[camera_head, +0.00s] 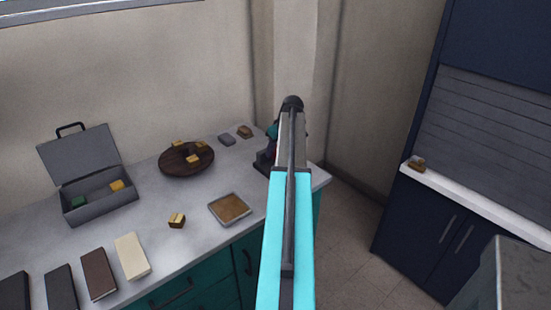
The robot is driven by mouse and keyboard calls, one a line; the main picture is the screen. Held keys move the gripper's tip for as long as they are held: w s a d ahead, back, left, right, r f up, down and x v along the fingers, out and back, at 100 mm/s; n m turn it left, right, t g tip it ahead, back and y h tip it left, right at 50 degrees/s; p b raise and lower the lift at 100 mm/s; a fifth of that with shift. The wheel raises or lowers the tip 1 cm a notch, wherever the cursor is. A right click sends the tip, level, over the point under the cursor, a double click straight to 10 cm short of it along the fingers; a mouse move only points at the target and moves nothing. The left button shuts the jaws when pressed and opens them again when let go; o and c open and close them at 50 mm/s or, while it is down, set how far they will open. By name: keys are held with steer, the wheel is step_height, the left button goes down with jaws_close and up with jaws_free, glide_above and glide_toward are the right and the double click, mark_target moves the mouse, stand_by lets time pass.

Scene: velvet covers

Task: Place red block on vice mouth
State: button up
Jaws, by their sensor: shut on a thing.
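A dark vice (264,164) stands at the right end of the grey counter, mostly hidden behind my arm. Only its dark base and part of its left side show. My arm reaches up the middle of the picture, and my gripper (273,134) is down behind its far end, over the vice and largely hidden. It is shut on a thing. A small dark reddish patch beside the arm seems to be the red block (271,147); its outline is unclear. I cannot tell whether it touches the vice mouth.
On the counter (205,185) are an open grey toolbox (100,204), a round brown board (178,168) with several small blocks, a square tray (230,208), a loose block (177,220) and several flat slabs (132,256). Small pieces lie near the vice. A wall (263,60) rises behind.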

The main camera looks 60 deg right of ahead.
steer(key=shift+f, duration=0.45)
steer(key=shift+f+p, duration=0.45)
steer(key=shift+f, duration=1.45)
steer(key=shift+f, duration=0.15)
steer(key=o, duration=1.2)
steer(key=shift+c, duration=0.2)
steer(key=shift+b+v, duration=1.1)
steer(key=shift+v, duration=5.05)
steer(key=shift+s, duration=0.1)
